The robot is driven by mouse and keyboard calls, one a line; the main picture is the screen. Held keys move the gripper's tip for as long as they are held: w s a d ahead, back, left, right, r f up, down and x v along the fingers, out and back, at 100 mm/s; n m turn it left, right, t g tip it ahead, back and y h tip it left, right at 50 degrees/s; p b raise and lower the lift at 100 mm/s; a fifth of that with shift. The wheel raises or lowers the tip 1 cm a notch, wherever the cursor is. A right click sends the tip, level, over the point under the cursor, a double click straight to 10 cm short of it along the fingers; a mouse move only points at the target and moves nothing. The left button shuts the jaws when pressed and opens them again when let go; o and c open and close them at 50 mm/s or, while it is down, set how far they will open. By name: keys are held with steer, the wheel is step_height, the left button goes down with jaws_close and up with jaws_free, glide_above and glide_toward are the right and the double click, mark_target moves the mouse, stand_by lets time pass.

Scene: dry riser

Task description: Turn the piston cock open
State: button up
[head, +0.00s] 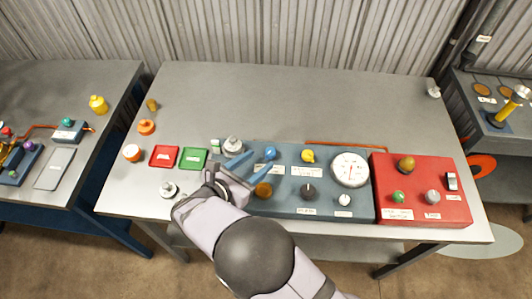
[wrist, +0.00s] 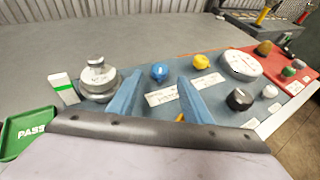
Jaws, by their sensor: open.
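A blue-grey panel (head: 325,208) on the bench carries a blue knob (head: 270,153), a yellow knob (head: 308,155), an orange-brown knob (head: 263,190), a black knob (head: 309,191) and a small white knob (head: 344,199). The labels are too small to read, so I cannot tell which one is the piston cock. My gripper (head: 260,158) is open and empty, over the panel's left part. In the wrist view the blue knob (wrist: 160,72) shows between the fingertips, apart from them. The orange-brown knob is mostly hidden there behind the right finger.
A round metal fitting (wrist: 97,80) stands just left of the fingers. A white dial gauge (head: 350,170) and a red box (head: 420,212) with knobs are on the right. Red (head: 164,156) and green (head: 193,158) trays lie left. The bench's back is clear.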

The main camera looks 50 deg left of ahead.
mark_target(267, 154)
steer(key=shift+p+x, duration=0.9)
steer(key=shift+x, duration=1.8)
steer(key=c, duration=1.1)
steer(key=shift+o, duration=0.2)
steer(key=shift+f, duration=0.1)
